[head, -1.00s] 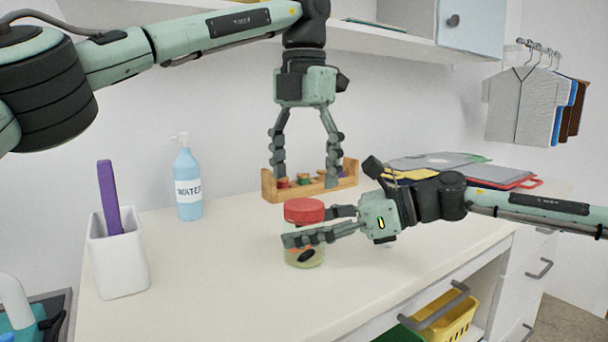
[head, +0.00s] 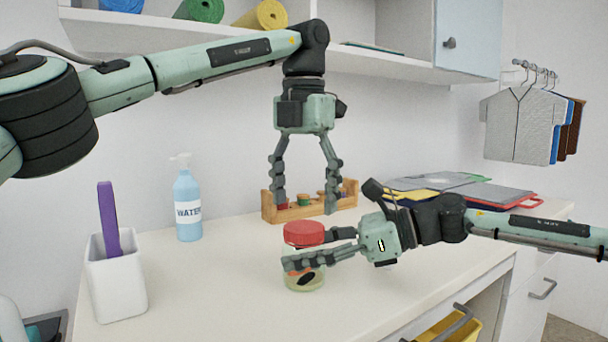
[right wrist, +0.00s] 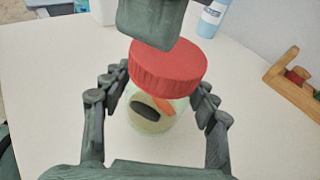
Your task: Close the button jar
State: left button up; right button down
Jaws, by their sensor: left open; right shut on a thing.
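The button jar (head: 304,280) is a clear jar standing upright on the counter, with dark and orange pieces showing inside. A red ribbed lid (head: 304,233) sits on its mouth; I cannot tell whether it is tightened. My right gripper (head: 315,250) is shut around the jar's body below the lid. In the right wrist view its fingers flank the jar (right wrist: 150,118) on both sides, under the lid (right wrist: 168,70). My left gripper (head: 306,208) points down, open and empty, with its fingertips a little above the lid in the picture.
A wooden rack (head: 345,199) with small coloured items stands behind the jar. The counter (head: 210,290) left of the jar is clear.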

aim_at(304, 226)
pick_arm(q)
jog(key=shift+f, duration=2.05)
jog(key=c, duration=1.2)
jog(key=o, duration=1.3)
jog(key=shift+o, duration=0.2)
jog(key=shift+r, duration=0.15)
notch_tip(304, 226, up, 12)
pick_arm(e)
jog(key=shift+c, duration=2)
grip_release()
